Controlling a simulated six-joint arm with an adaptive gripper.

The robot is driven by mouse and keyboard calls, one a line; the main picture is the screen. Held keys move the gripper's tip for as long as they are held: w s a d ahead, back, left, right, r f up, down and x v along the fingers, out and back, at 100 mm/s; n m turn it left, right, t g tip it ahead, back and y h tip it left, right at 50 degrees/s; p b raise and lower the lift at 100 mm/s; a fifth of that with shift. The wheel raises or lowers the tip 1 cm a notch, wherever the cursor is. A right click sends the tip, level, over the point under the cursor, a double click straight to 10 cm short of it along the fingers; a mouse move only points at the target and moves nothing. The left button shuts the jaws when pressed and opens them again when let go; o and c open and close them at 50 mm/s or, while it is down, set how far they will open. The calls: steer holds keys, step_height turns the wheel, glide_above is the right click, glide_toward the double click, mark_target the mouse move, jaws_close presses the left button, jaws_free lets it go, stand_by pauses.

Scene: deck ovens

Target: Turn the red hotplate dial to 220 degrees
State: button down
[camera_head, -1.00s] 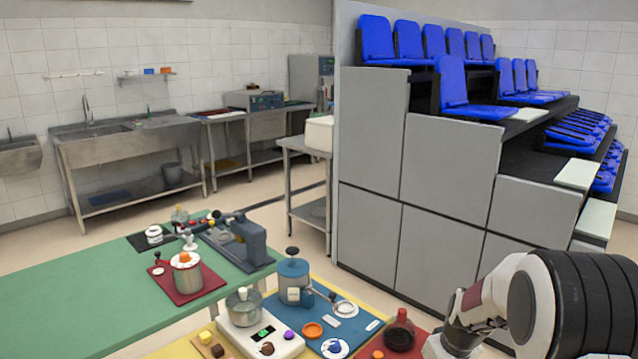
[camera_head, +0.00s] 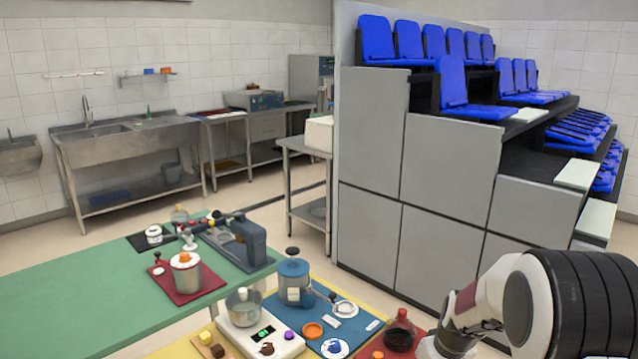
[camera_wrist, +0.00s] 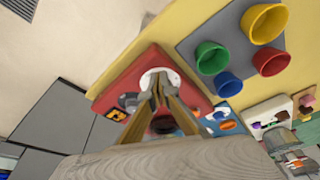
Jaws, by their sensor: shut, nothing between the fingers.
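The red hotplate (camera_head: 372,352) is at the bottom of the head view, partly cut off and partly behind my arm. A dark flask (camera_head: 400,335) stands on it. In the wrist view the hotplate's red surface (camera_wrist: 125,80) lies beyond my fingers. My gripper (camera_wrist: 156,86) is shut and empty. Its fingertips are over a white round part (camera_wrist: 150,76) on the red surface, seemingly the dial. I cannot tell whether they touch it. The fingertips cover its middle, and no setting is readable. In the head view my fingertips are hidden.
In the wrist view, a grey board (camera_wrist: 232,45) with several coloured cups is at the upper right. A grey stand (camera_head: 435,225) rises behind.

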steer(key=shift+w+a, duration=0.1)
steer(key=shift+a, duration=0.25)
stand_by(0.6)
steer(key=shift+s, duration=0.45)
steer(key=shift+r, duration=0.15)
steer(key=shift+r, duration=2.9)
steer(key=shift+w+d+r, duration=0.25)
steer(key=shift+w+d, duration=0.05)
steer(key=shift+d, duration=0.25)
steer(key=shift+w+d+r, duration=0.2)
steer(key=shift+w+d, duration=0.1)
steer(key=shift+d, duration=0.25)
